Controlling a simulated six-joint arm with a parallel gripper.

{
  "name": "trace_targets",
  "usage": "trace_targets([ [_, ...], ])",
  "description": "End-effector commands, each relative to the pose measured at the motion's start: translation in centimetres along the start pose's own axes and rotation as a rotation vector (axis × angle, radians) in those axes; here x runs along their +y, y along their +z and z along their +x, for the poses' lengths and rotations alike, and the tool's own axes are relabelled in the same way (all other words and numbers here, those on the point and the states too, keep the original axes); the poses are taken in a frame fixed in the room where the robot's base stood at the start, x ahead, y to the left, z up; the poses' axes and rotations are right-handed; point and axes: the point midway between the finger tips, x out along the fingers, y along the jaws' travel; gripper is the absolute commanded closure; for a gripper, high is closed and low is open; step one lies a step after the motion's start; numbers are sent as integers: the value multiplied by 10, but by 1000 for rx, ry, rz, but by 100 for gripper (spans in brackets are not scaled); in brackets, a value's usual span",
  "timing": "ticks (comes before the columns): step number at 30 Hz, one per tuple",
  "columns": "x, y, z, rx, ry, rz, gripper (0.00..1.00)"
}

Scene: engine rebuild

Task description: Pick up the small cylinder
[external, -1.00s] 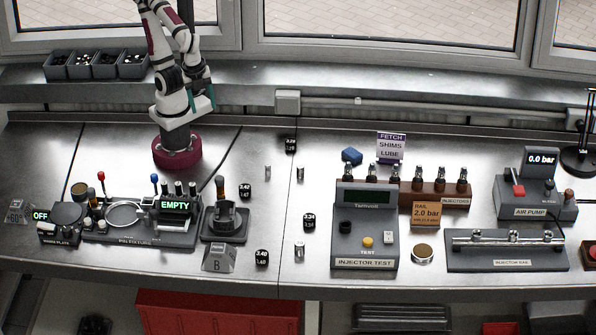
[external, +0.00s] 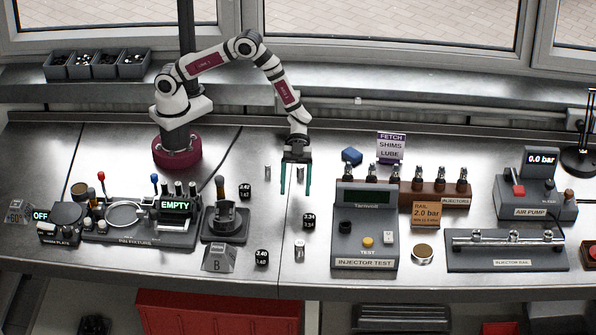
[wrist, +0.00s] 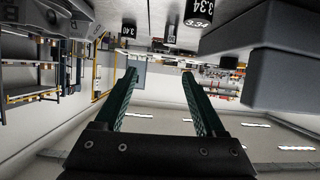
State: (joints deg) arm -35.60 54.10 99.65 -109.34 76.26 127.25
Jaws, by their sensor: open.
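My gripper (external: 295,190) is open and empty, its two green fingers pointing down over the middle of the bench. The green fingers also show in the wrist view (wrist: 160,75), apart with nothing between them. A small silver cylinder (external: 268,172) stands on the bench just left of the gripper. Another small silver cylinder (external: 300,250) stands nearer the front edge. I cannot tell which one the task means.
Black number tags stand around: 3.34 (external: 309,222), also in the wrist view (wrist: 200,10), 3.47 (external: 245,190) and 3.40 (external: 261,257). The injector test box (external: 365,245) stands to the right, a dark cup stand (external: 225,225) to the left.

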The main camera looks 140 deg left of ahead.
Motion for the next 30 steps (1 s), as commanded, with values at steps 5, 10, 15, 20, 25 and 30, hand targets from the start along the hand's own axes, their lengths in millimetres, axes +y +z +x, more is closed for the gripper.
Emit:
trace_targets([
  [5, -16, 13, 22, 19, -51, 25, 28],
  [10, -17, 11, 72, 18, -48, 25, 28],
  [15, -19, 10, 102, 19, -49, 25, 28],
  [20, -18, 8, 130, 19, -47, 24, 28],
  [25, -19, 7, 156, 18, -50, 24, 28],
  [30, -20, 7, 158, 17, -51, 22, 28],
])
